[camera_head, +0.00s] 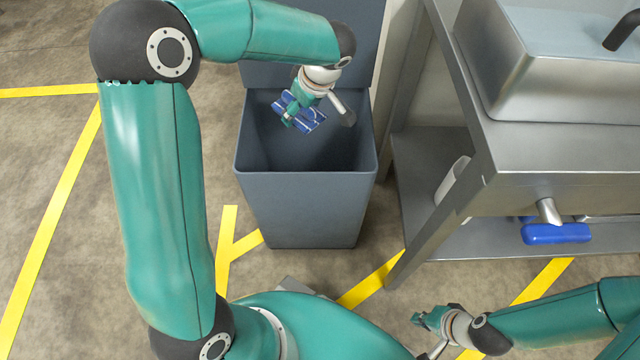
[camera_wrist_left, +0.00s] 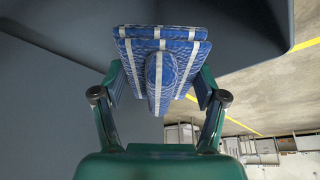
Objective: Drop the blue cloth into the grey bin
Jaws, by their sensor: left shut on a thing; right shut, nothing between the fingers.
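The grey bin (camera_head: 308,205) stands open on the floor in the middle of the head view, its lid (camera_head: 290,50) raised at the back. My left gripper (camera_head: 293,112) is over the bin's opening and shut on the blue cloth (camera_head: 306,114). The cloth is blue with white stripes and folded. In the left wrist view the cloth (camera_wrist_left: 160,65) sits between the two fingers of my left gripper (camera_wrist_left: 158,95). My right gripper (camera_head: 425,320) is low at the right, away from the bin, shut and empty.
A steel sink table (camera_head: 560,145) with a basin stands right of the bin. A blue-handled valve (camera_head: 555,233) sticks out below its top. A white container (camera_head: 453,180) is on its lower shelf. Yellow tape marks the floor, which is clear left of the bin.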

